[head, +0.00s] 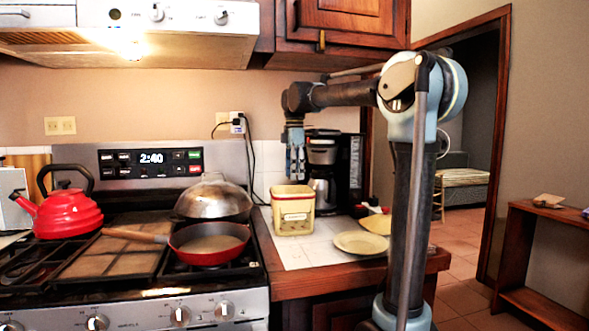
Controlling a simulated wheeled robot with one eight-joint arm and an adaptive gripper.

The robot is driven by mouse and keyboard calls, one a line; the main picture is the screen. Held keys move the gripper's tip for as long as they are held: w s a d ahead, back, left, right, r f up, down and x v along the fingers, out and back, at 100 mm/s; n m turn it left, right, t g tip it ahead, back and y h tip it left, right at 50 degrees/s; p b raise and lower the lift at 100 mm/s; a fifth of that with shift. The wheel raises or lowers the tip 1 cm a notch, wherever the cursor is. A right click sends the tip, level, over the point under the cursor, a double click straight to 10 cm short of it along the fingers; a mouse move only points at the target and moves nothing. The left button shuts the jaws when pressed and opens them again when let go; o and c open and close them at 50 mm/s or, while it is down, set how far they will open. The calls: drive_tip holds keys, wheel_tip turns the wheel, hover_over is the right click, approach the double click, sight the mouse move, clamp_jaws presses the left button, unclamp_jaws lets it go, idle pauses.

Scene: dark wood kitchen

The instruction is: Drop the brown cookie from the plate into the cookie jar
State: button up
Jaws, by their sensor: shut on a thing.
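The cookie jar (293,222) is a square cream-and-yellow container with a label on its front, standing open on the white tiled counter. My gripper (295,172) points down directly above the jar's opening, with its fingertips just over the rim. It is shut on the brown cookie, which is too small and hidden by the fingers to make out. A pale yellow plate (361,244) lies to the right of the jar, near the counter's front edge, and looks bare.
A coffee maker (324,165) stands close behind the jar and gripper. Another yellowish dish (375,224) lies behind the plate. The stove, with a red pan (209,245) and red kettle (68,210), is to the left. My arm's column stands at the counter's right end.

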drive_tip(key=shift+f, duration=1.9)
drive_tip(key=o, duration=0.9)
wheel_tip(320, 180, up, 12)
drive_tip(key=shift+d+f, duration=0.1)
